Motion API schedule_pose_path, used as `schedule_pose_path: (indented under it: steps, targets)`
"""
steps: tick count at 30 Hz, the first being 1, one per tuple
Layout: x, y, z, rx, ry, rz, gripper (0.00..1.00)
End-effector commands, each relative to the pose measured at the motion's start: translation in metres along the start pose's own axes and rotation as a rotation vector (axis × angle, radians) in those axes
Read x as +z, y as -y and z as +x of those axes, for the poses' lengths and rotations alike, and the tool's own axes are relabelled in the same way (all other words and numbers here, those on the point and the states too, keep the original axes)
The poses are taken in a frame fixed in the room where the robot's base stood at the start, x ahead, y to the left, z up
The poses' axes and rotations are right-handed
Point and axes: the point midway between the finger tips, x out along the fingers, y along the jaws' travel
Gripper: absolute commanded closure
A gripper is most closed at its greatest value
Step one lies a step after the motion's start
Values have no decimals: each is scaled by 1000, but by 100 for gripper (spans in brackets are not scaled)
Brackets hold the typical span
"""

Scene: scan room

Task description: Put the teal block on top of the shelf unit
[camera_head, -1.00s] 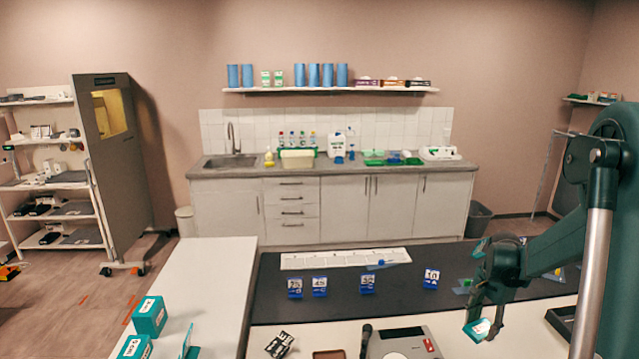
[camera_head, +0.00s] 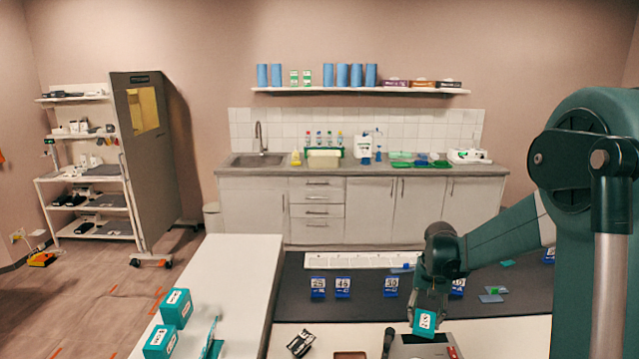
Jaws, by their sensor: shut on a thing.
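My gripper (camera_head: 428,306) is shut on a teal block (camera_head: 424,322) with a white label. It holds the block tilted, above the near edge of the counter on the right. A white shelf unit (camera_head: 88,182) stands at the far left, against the back wall, well apart from the gripper. Its top board (camera_head: 75,97) bears some small dark and pale items. Other shelves of the unit hold small items and grey trays.
Two teal boxes (camera_head: 176,307) (camera_head: 160,341) stand on the white table (camera_head: 235,270) at left. Blue number cards (camera_head: 343,287) stand on the dark mat (camera_head: 330,308). A grey panel (camera_head: 148,160) stands beside the shelf unit. Open floor (camera_head: 90,290) lies before it.

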Motion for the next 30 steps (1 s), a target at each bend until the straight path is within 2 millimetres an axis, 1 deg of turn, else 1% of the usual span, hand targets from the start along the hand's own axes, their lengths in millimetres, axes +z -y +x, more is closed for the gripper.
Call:
schedule_pose_path:
  steps: [1,6,9,13,15,19,30]
  targets:
    - [5,14,-1,0,0,-44,74]
    - [20,54,-5,0,0,-191,74]
    - [28,73,-6,0,0,-265,74]
    - [36,91,-8,0,0,-337,74]
    - [39,98,-9,0,0,-364,74]
    - [42,104,-9,0,0,-390,74]
    - [43,106,-9,0,0,-397,74]
